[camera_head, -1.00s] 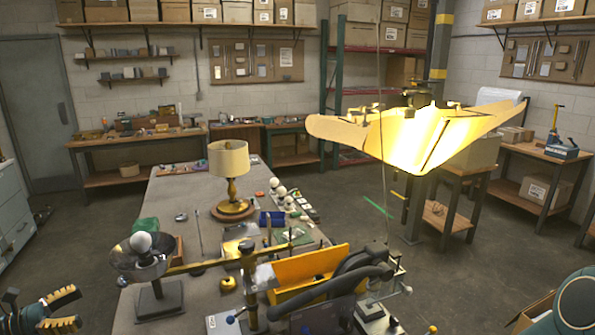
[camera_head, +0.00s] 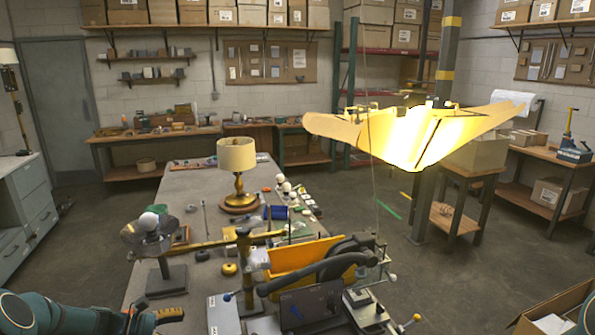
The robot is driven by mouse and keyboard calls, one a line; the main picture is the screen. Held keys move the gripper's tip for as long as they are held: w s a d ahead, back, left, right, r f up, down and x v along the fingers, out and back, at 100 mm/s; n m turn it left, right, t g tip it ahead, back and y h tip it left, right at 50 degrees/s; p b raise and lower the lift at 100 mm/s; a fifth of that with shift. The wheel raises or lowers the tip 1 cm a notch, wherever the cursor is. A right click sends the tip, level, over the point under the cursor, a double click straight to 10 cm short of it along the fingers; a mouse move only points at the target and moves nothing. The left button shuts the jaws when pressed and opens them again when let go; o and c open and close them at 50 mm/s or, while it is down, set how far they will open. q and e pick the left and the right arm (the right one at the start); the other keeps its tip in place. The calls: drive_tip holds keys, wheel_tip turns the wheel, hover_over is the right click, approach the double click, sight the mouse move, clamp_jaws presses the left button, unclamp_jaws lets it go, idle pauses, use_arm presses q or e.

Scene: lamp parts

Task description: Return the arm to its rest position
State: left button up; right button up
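My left gripper (camera_head: 167,315) shows only in part at the bottom edge of the head view, with a yellow-ridged finger beside my teal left arm; its opening is hidden. It is low, in front of the dark stand of a lamp with a metal bowl and white bulb (camera_head: 149,221). I see nothing held in the visible part. My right gripper is out of view; only a bit of my teal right arm shows in the lower right corner. A brass table lamp with a cream shade (camera_head: 236,155) stands upright on the grey workbench (camera_head: 190,200).
A glowing wing-shaped panel (camera_head: 420,130) hangs above the right side of the bench. A yellow bin (camera_head: 300,255), black jointed arm (camera_head: 325,268) and dark screen (camera_head: 312,300) crowd the front. Several bulbs line the right edge. The floor left of the bench is clear.

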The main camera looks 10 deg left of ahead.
use_arm(q)
drive_tip(key=s+d+f+m+g+y, duration=0.1)
drive_tip(key=d+f+m+g, duration=0.1)
drive_tip(key=d, duration=0.4)
drive_tip(key=s+d+f+m+g+y, duration=0.1)
drive_tip(key=s+d+f+m+g, duration=0.1)
drive_tip(key=d, duration=0.5)
drive_tip(key=s+d+f+m+g+y, duration=0.1)
drive_tip(key=d+f+m+g, duration=0.1)
drive_tip(key=d+f, duration=0.4)
drive_tip(key=shift+s+d+m+y, duration=0.35)
drive_tip(key=shift+d+m, duration=0.25)
drive_tip(key=shift+m, duration=0.3)
drive_tip(key=s+d+m+t+y, duration=0.1)
drive_tip(key=s+d+m+y, duration=0.3)
drive_tip(key=s+d+m, duration=1)
wheel_tip(320, 180, down, 10)
drive_tip(key=w+n+b, duration=0.1)
drive_tip(key=w+b, duration=0.1)
drive_tip(key=b, duration=0.6)
drive_tip(key=shift+w+d+r+n+b, duration=0.2)
drive_tip(key=shift+d+n+b, duration=0.1)
drive_tip(key=shift+b, duration=0.1)
drive_tip(key=c, duration=0.3)
drive_tip(key=shift+c, duration=0.2)
